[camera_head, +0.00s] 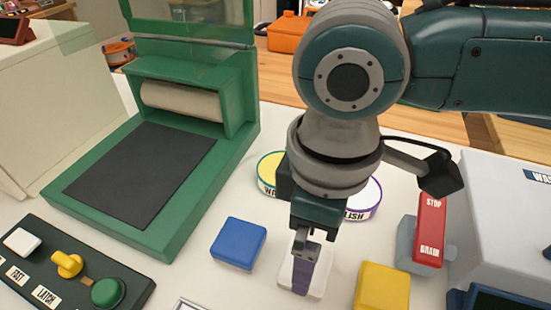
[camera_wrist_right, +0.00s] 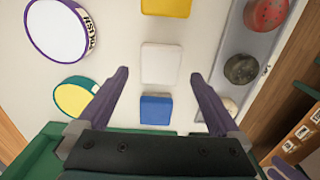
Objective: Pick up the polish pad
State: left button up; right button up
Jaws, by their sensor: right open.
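Three square pads lie in a row on the white table: a blue pad (camera_head: 238,243), a white pad (camera_head: 319,282) and a yellow pad (camera_head: 382,288). No lettering shows on them, so I cannot tell which is the polish pad. A purple-rimmed white round tin (camera_wrist_right: 58,30) carries partly readable "POLISH" lettering. My right gripper (camera_head: 302,275) points down over the white pad, partly hiding it in the head view. In the right wrist view its purple fingers (camera_wrist_right: 160,88) are spread and empty, with the white pad (camera_wrist_right: 162,63) and blue pad (camera_wrist_right: 156,108) showing between them. A purple shape at lower right may be my left gripper.
A yellow-topped round tin (camera_head: 270,170) stands behind the pads. A green press (camera_head: 185,215) with a dark plate stands left. A dark control panel (camera_head: 75,285) is at front left. A grey block with a red STOP/DRAIN switch (camera_head: 430,230) is right.

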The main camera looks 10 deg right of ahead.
notch_tip(320, 180, down, 6)
jog(key=shift+a+r+b, duration=0.15)
jog(key=shift+b, duration=0.5)
jog(key=c, duration=1.3)
jog(key=shift+r, duration=0.15)
notch_tip(320, 180, up, 20)
jog(key=p, duration=0.4)
